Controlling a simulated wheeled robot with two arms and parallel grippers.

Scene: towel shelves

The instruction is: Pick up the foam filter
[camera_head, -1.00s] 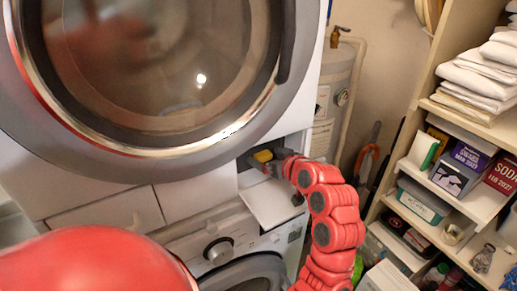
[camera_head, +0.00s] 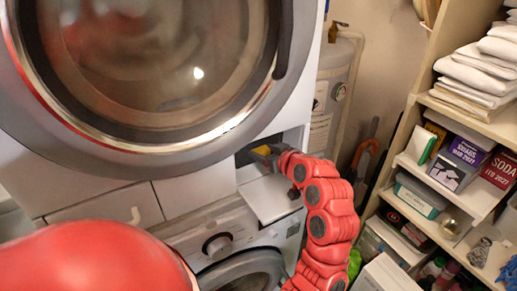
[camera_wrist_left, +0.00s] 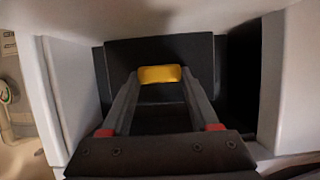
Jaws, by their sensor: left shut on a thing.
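The foam filter shows as a yellow piece (camera_wrist_left: 160,73) inside the open compartment below the big round door. Only a little of the yellow (camera_head: 261,150) shows in the head view. A dark rectangular panel (camera_wrist_left: 205,50) stands right behind it; I cannot tell whether the two are one part. My left gripper (camera_head: 270,154) reaches into the compartment opening from the right. In the left wrist view, the left gripper's fingers (camera_wrist_left: 160,84) are shut on the two ends of the yellow piece. My right gripper is not in view.
A white flap (camera_head: 270,199) hangs open below the compartment. The upper machine's round door (camera_head: 160,70) is above. A second washer (camera_head: 215,243) stands below. Shelves (camera_head: 440,225) with towels and boxes are at the right, and a tank (camera_head: 331,95) stands behind.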

